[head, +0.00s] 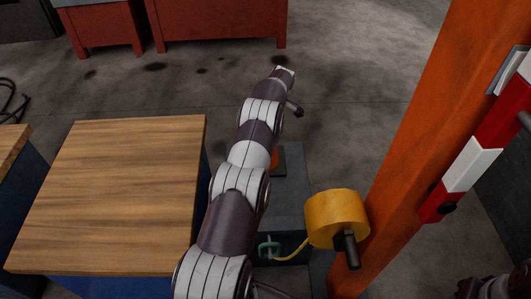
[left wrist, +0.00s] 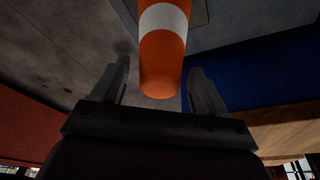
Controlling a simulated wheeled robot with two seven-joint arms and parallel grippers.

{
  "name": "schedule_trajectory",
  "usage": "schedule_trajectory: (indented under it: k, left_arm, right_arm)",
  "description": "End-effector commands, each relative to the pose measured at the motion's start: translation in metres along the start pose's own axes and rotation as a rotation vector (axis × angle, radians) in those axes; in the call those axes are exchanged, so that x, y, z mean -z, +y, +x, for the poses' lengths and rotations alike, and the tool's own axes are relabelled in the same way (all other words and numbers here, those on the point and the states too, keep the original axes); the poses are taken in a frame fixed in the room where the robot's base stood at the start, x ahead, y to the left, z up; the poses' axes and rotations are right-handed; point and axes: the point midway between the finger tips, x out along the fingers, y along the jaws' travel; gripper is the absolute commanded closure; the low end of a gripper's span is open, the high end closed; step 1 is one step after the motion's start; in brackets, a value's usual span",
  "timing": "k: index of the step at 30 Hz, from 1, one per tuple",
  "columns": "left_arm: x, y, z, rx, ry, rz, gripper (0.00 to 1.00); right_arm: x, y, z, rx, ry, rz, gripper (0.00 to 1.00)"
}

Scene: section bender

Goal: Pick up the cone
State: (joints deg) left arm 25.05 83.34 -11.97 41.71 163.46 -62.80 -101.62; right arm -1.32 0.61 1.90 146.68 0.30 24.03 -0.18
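The cone (left wrist: 162,55) is orange with a white band. In the left wrist view its rounded tip points toward my left gripper (left wrist: 160,66), between the two dark fingers. The fingers are apart, with gaps on both sides of the cone. I cannot tell how far the tip reaches in between them. In the head view only a sliver of the orange cone (head: 275,158) and its dark base (head: 282,163) show, beside my left arm, which hides the rest.
A wooden-topped blue table (head: 120,190) stands left of my left arm. A yellow cylinder (head: 336,217) with a black handle and an orange post (head: 420,110) are on the right. Red cabinets (head: 215,22) stand at the back, with open floor (head: 350,100) before them.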

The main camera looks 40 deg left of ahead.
Motion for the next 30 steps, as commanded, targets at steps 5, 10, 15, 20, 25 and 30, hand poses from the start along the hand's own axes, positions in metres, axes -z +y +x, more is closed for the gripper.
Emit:
schedule_trajectory:
  k: [5, 10, 15, 20, 25, 30]
  left_arm:
    - [0.000, 0.000, 0.000, 0.001, 0.000, 0.000, 0.87]
    - [0.000, 0.000, -0.001, -0.002, 0.001, 0.000, 1.00]
    - [0.000, 0.000, -0.002, -0.002, 0.001, 0.000, 1.00]
    - [0.004, 0.001, -0.015, -0.003, 0.001, -0.001, 1.00]
    - [0.014, 0.001, -0.051, -0.004, 0.002, -0.001, 1.00]
    - [0.025, 0.001, -0.097, -0.004, 0.001, 0.006, 1.00]
  right_arm:
    - [0.000, 0.000, 0.000, 0.000, 0.000, 0.000, 0.57]
    - [0.000, 0.000, 0.000, 0.000, 0.000, 0.000, 0.57]
    - [0.000, 0.000, 0.000, 0.000, 0.000, 0.000, 0.57]
    - [0.001, 0.000, -0.007, 0.000, 0.000, 0.000, 0.57]
    - [0.003, 0.000, -0.022, 0.000, 0.000, 0.000, 0.57]
    - [0.007, 0.000, -0.060, 0.000, 0.000, 0.000, 0.57]
